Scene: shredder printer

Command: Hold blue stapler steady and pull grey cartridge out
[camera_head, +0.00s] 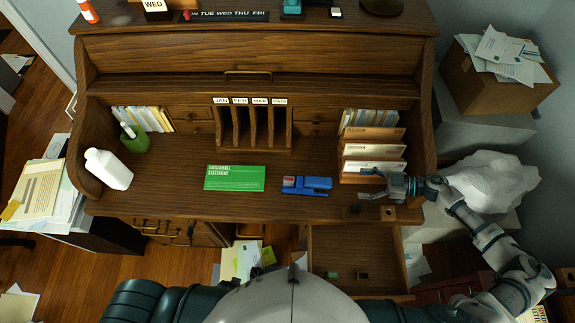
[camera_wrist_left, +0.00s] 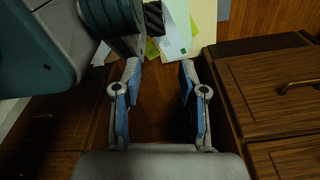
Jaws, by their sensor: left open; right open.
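A blue stapler (camera_head: 308,186) lies on the desk top, right of the middle, with a greyish-white part at its left end that may be the cartridge; I cannot tell for sure. My right gripper (camera_head: 372,184) is open and empty, to the right of the stapler and apart from it, in front of the letter rack. My left gripper (camera_wrist_left: 158,90) shows in the left wrist view, open and empty, with papers and brown wood beyond its fingers. It is not visible in the head view. The stapler does not show in the left wrist view.
A green booklet (camera_head: 235,178) lies left of the stapler. A letter rack (camera_head: 372,152) stands at the right. A white bottle (camera_head: 108,169) and green pen cup (camera_head: 134,140) are at the left. An open drawer (camera_head: 353,250) juts out below the desk. Bare desk surrounds the stapler.

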